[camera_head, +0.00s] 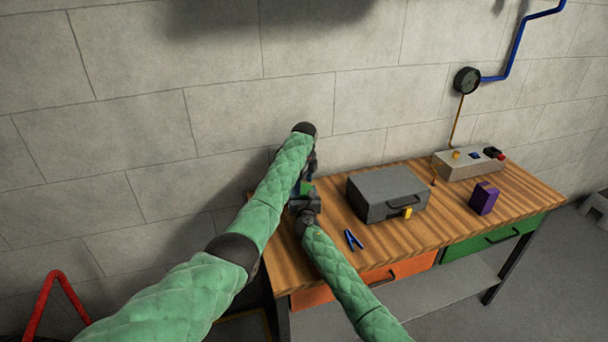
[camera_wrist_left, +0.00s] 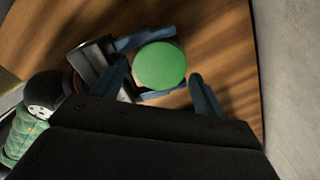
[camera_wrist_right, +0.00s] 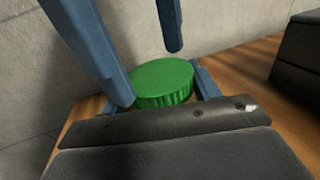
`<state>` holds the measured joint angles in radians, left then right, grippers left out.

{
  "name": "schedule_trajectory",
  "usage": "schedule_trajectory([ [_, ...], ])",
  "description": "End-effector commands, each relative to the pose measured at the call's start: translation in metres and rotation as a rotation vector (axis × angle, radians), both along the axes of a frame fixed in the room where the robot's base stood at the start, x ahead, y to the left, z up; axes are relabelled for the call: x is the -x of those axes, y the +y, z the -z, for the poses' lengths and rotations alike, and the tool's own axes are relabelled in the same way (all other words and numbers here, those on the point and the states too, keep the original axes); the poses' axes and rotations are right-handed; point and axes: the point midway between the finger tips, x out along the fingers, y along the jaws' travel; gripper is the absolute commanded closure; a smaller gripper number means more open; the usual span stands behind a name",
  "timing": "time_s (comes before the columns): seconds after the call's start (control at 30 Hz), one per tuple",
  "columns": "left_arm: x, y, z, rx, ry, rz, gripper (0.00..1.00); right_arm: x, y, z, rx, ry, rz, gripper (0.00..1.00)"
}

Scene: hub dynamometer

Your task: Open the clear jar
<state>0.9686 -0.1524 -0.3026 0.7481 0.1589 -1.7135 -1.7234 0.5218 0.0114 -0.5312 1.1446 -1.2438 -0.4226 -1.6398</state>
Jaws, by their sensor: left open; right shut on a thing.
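The jar's green lid (camera_wrist_left: 160,65) shows from above in the left wrist view and from the side in the right wrist view (camera_wrist_right: 164,83). In the head view the arms mostly hide it. My left gripper (camera_wrist_left: 160,86) is open above the jar, with its blue fingers on either side of the lid and apart from it in the picture. My right gripper (camera_wrist_right: 158,98) is shut on the jar below the lid. The clear body is hidden by the lid and the gripper. In the head view both grippers meet at the table's left end.
The wooden workbench (camera_head: 430,232) stands against a block wall. On it are a grey case (camera_head: 388,190), a blue clip-like tool (camera_head: 353,239), a purple box (camera_head: 484,199) and a grey control box (camera_head: 466,164). A gauge (camera_head: 467,80) hangs on the wall. The front right of the top is clear.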

Motion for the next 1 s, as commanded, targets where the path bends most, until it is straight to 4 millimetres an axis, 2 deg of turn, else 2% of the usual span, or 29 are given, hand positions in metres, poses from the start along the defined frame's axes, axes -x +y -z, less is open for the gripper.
schedule_trajectory([
  [0.2,0.0,0.0,0.015,0.001,0.0,0.0,0.28,0.0,0.0,0.001,0.0,0.001,0.0,1.0],
  [0.5,0.0,0.0,0.017,0.001,0.0,0.0,0.28,0.0,0.0,0.001,0.0,0.001,0.0,1.0],
  [0.53,0.0,0.0,0.017,0.001,0.0,0.0,0.3,0.0,0.0,0.001,0.0,0.001,0.0,1.0],
  [0.7,0.0,0.0,0.017,0.001,0.0,0.0,0.64,0.0,0.0,0.001,0.0,0.001,0.0,1.0],
  [1.0,0.0,-0.001,0.017,0.001,-0.001,-0.043,0.65,0.0,0.0,0.001,0.0,0.001,0.0,1.0],
])
